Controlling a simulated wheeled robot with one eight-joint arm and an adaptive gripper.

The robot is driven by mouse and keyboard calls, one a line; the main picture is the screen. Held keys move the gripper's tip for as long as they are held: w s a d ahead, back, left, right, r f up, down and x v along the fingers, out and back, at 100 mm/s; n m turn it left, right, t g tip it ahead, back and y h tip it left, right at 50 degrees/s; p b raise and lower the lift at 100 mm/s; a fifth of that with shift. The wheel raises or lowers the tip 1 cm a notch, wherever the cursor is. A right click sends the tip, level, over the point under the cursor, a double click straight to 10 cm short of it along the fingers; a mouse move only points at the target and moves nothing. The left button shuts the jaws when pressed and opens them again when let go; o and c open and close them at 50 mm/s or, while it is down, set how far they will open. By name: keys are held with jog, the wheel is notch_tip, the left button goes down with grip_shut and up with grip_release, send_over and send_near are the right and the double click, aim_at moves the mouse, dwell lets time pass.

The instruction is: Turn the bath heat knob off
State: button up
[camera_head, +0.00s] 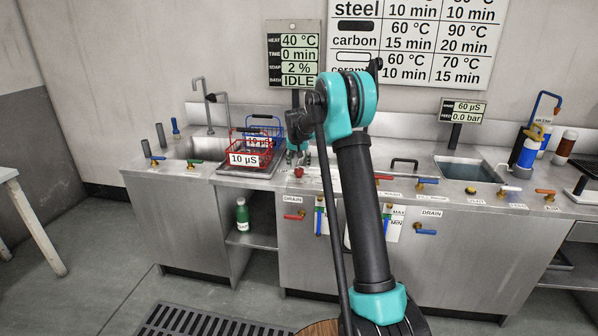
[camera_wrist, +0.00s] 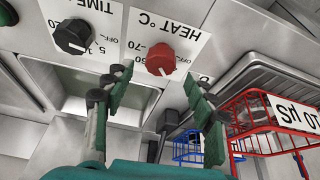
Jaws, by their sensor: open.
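The red HEAT °C knob (camera_wrist: 163,60) sits on a white dial plate in the wrist view. Its plate shows OFF, 70 and other partly covered numbers; which one the knob points at is hard to tell. The knob also shows as a small red spot on the counter front in the head view (camera_head: 299,172). My gripper (camera_wrist: 155,105) is open and empty. Its two dark green fingers stand apart, on either side below the knob in the wrist picture, not touching it. In the head view my gripper (camera_head: 297,155) is just above the knob.
A black TIME knob (camera_wrist: 73,36) is left of the heat knob. A red wire basket (camera_wrist: 262,122) and a blue one (camera_wrist: 187,150) are at the right. The display (camera_head: 298,55) reads 40 °C, 0 min, 2 %, IDLE. A sink (camera_head: 195,150) lies left.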

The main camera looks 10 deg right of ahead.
aim_at(299, 169)
jog(key=shift+x, duration=2.6)
jog(key=shift+c, duration=0.6)
jog(key=c, duration=1)
jog(key=shift+c, duration=0.2)
jog(key=n+y, duration=0.1)
jog(key=n, duration=0.3)
jog(key=shift+y, duration=0.4)
jog(key=shift+n+y, duration=0.6)
jog(key=shift+n, duration=1.3)
